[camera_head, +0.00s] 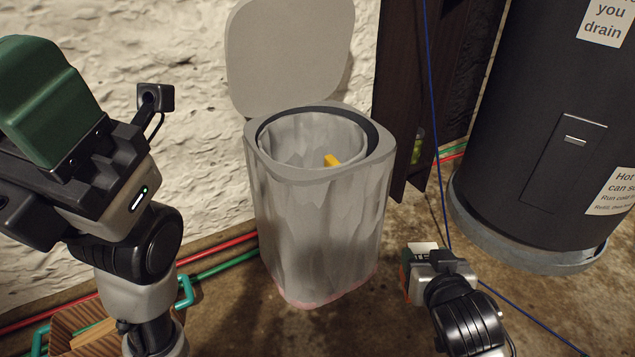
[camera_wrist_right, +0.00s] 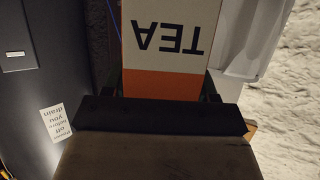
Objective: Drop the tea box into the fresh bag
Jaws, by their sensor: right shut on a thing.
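The tea box (camera_wrist_right: 170,45), white with an orange band and the upside-down word TEA, is held in my right gripper (camera_wrist_right: 172,92). In the head view, my right gripper (camera_head: 418,262) is low, to the right of the bin and outside it. Only a small part of the tea box (camera_head: 422,246) shows there. The grey bag (camera_head: 318,220) lines an open bin, with crinkled sides and a dark ring around its mouth. A small yellow thing (camera_head: 332,160) shows inside the mouth.
The bin's lid (camera_head: 290,55) stands raised against the rough white wall. A dark cylindrical tank (camera_head: 560,120) with paper labels stands at right on a grey base. Red and green pipes run along the wall. A blue cord (camera_head: 437,130) hangs near my right gripper. A wooden crate (camera_head: 90,325) is at lower left.

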